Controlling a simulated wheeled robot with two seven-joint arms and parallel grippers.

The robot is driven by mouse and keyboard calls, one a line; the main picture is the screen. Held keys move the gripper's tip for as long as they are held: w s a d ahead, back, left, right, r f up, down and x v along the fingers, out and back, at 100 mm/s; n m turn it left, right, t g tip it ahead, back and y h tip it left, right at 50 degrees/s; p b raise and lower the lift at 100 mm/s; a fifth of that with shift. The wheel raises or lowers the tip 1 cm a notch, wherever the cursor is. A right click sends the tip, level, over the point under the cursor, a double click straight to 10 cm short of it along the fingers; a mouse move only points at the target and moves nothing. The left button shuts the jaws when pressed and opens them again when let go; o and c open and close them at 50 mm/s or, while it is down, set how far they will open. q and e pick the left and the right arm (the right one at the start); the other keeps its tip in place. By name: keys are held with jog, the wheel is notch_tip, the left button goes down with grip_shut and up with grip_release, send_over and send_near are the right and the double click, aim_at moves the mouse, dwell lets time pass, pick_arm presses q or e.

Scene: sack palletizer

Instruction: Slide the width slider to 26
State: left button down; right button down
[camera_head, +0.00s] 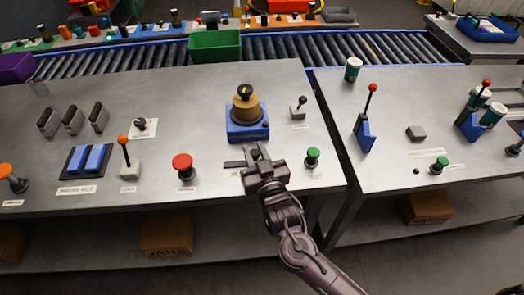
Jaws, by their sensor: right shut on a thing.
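My right gripper (256,157) reaches in from the bottom right over the front of the middle table. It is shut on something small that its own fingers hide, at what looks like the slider. A thin dark strip (233,164), probably part of the slider's track, shows just left of the fingers. A small label below it is mostly covered by the gripper, and I cannot read any scale or value. My left gripper is not in view.
A red mushroom button (183,163) stands left of the gripper and a green knob (312,155) stands right. A blue base with a brass-coloured dial (246,108) is just behind. The table (190,100) has free room at back left. A roller conveyor (290,47) runs behind.

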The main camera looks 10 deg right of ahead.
aim_at(232, 165)
jog(key=a, duration=0.6)
jog(key=shift+a, duration=0.15)
jog(key=c, duration=1.2)
grip_release()
jog(key=shift+a, duration=0.1)
jog(key=shift+s, duration=0.1)
jog(key=shift+s+d, duration=0.2)
jog(key=shift+s, duration=0.1)
jog(key=b+v, duration=0.1)
jog(key=v, duration=0.6)
jog(key=shift+s+f, duration=0.1)
